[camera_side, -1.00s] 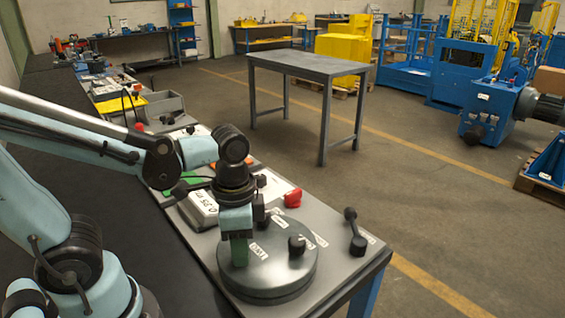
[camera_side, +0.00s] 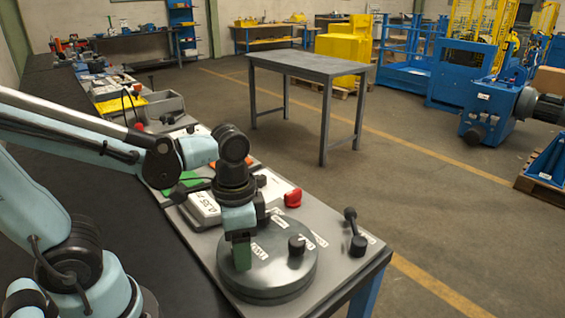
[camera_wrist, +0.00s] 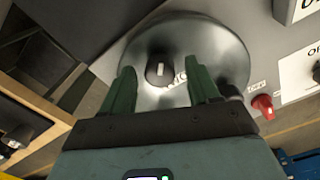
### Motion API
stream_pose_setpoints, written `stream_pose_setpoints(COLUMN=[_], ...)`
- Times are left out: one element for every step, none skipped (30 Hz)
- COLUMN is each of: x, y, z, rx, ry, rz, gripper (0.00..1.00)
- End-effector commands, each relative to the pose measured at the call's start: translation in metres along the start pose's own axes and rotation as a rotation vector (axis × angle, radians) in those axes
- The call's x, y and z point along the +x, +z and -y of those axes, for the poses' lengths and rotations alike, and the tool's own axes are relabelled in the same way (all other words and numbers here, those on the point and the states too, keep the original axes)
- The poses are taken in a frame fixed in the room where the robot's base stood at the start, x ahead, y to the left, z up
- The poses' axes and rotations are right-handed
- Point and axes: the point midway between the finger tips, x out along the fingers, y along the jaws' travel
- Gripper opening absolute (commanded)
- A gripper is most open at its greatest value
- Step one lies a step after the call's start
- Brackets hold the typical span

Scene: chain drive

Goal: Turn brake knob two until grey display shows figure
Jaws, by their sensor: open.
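My gripper (camera_side: 243,258) is low over the left part of a round dark disc (camera_side: 270,278). In the wrist view its two green fingers (camera_wrist: 161,72) are apart, and a black knob with a white mark (camera_wrist: 159,70) shows between their tips; contact cannot be told. In the side view a black knob (camera_side: 297,246) stands on the disc, to the right of the fingers. Small white labels on the disc are too small to read, so I cannot tell which knob is number two. A grey-white display box (camera_side: 203,211) stands behind my gripper; its dark figure is not clearly legible.
A red knob (camera_side: 293,198) sits behind the disc. A black lever (camera_side: 355,233) stands near the right edge of the grey panel. A grey table (camera_side: 307,66) stands apart on the open floor. Trays and tools line the bench further back.

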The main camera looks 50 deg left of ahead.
Motion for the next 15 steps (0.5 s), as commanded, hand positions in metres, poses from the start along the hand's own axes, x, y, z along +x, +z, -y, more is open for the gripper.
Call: stream_pose_setpoints(x=[-0.002,-0.003,-0.005,-0.007,-0.010,-0.013,-0.017,-0.020,-0.025,-0.029,-0.034,-0.039,-0.043,-0.047,-0.053], y=[0.000,0.000,0.000,0.000,0.000,0.000,0.000,0.000,0.001,0.000,0.000,0.000,0.000,0.000,0.000], z=[0.000,0.000,0.000,0.000,0.000,0.000,0.000,0.000,0.000,0.000,0.000,0.000,0.000,0.000,0.000], rx=[0.000,0.000,0.000,0.000,0.000,0.000,0.000,0.000,0.000,0.000,0.000,0.000,0.000,0.000,0.000], ry=[0.000,0.000,0.000,0.000,0.000,0.000,0.000,0.000,0.000,0.000,0.000,0.000,0.000,0.000,0.000], rz=[0.000,0.000,0.000,0.000,0.000,0.000,0.000,0.000,0.000,0.000,0.000,0.000,0.000,0.000,0.000], gripper=[0.60,0.60,0.60,0.60,0.60,0.60,0.60,0.60,0.60,0.60,0.60,0.60,0.60,0.60,0.60])
